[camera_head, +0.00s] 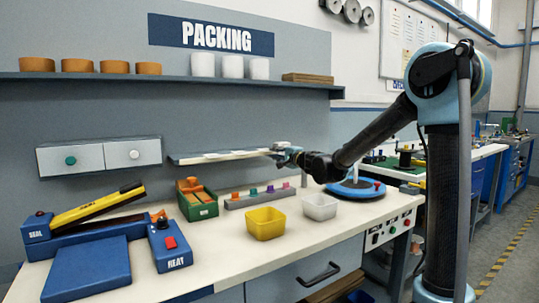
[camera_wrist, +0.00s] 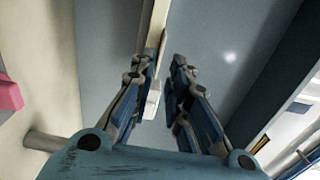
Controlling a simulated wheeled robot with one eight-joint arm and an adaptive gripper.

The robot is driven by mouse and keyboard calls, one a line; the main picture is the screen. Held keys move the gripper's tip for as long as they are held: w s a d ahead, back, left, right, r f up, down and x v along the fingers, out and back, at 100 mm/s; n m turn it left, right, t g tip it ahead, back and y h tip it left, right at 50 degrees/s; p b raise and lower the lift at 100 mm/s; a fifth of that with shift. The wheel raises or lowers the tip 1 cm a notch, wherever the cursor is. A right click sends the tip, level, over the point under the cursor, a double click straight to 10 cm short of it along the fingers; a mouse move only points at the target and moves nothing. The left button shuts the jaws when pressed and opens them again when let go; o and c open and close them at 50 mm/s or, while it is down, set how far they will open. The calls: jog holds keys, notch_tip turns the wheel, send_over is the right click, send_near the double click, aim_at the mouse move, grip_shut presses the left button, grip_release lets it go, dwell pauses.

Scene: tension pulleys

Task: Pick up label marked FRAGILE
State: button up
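Small white flat pieces (camera_head: 216,155) lie on a narrow wall shelf (camera_head: 182,160) in the head view. They may be labels, but no writing on them is legible, so I cannot tell which is marked FRAGILE. My gripper (camera_head: 279,152) is at the right end of this shelf, level with it. In the wrist view my gripper (camera_wrist: 162,66) has its two fingers apart. The pale edge of the shelf (camera_wrist: 156,22) runs up beside the left fingertip. A small whitish piece (camera_wrist: 152,98) shows between the fingers; I cannot tell whether it is a label.
Below on the bench (camera_head: 217,240) stand a yellow bin (camera_head: 265,224), a clear bin (camera_head: 320,206), a green box (camera_head: 197,200), a rack of coloured knobs (camera_head: 260,196) and a blue turntable (camera_head: 355,189). A heat sealer (camera_head: 90,224) is at left. A long shelf (camera_head: 170,80) hangs above.

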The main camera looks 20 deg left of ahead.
jog(key=shift+x, duration=2.7)
grip_shut()
jog(key=shift+r, duration=0.1)
notch_tip(320, 180, up, 2)
jog(key=shift+r, duration=0.15)
jog(key=s+d+r, duration=0.5)
jog(key=s+d, duration=0.4)
jog(key=d, duration=0.1)
jog(key=shift+d, duration=0.35)
